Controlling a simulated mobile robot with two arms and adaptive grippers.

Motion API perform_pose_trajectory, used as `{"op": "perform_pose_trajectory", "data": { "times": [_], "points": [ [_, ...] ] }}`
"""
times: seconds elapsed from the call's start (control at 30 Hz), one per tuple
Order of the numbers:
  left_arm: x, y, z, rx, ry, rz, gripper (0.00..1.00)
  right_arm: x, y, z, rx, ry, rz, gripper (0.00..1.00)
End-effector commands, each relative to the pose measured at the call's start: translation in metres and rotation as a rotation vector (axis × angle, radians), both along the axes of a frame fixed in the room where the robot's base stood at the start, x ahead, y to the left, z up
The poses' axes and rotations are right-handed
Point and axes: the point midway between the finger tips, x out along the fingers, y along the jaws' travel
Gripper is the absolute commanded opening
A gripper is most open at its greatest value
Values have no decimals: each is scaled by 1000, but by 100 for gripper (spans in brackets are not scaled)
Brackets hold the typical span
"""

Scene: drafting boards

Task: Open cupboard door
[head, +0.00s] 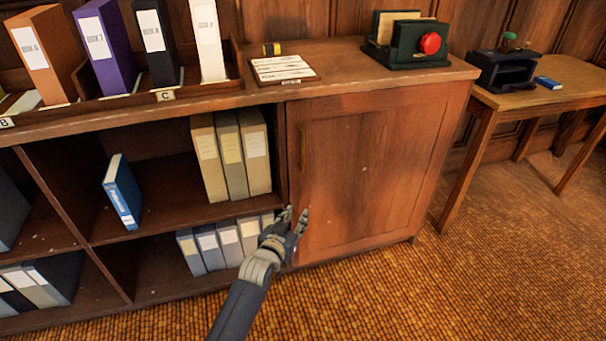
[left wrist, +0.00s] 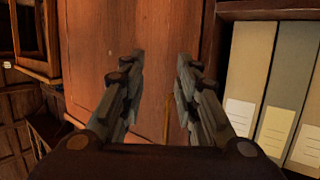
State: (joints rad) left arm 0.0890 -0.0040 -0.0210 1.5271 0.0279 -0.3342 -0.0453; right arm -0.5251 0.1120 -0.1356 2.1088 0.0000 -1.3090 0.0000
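The cupboard door (head: 365,170) is a reddish-brown wooden panel at the right end of the shelf unit and looks shut. A thin upright brass handle (head: 303,148) is near its left edge. My left gripper (head: 296,213) is open and empty, in front of the door's lower left part, below the handle in the head view. In the left wrist view the open fingers (left wrist: 160,62) face the door (left wrist: 150,35), and a thin brass bar, seemingly the handle (left wrist: 167,118), shows between them. I cannot tell whether the fingers touch the door. My right gripper is not in view.
Open shelves with beige binders (head: 230,155), grey binders (head: 228,240) and a blue book (head: 122,192) are left of the door. A side table (head: 560,75) stands right. The floor in front is clear.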

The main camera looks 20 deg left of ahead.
Motion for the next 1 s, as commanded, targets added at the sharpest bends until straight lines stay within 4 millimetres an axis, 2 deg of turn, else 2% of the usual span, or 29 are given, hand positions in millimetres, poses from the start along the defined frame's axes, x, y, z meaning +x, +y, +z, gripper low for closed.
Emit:
{"op": "perform_pose_trajectory", "data": {
  "times": [0.03, 0.1, 0.2, 0.33, 0.47, 0.57, 0.77, 1.0],
  "points": [
    [11, 2, 15, -7, -64, 8, 30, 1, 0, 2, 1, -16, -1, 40],
    [19, 7, 46, -12, -135, 18, 30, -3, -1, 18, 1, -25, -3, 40],
    [25, 11, 81, -18, -214, 28, 30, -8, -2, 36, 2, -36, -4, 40],
    [27, 16, 109, -22, -272, 36, 30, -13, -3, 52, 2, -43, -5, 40],
    [31, 17, 119, -23, -291, 40, 30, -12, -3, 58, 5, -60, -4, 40],
    [41, 17, 120, -24, -292, 40, 30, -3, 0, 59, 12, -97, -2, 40],
    [70, 17, 118, -22, -290, 39, 30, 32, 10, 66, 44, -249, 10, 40],
    [103, 17, 118, -23, -291, 40, 30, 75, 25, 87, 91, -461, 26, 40]
  ]
}}
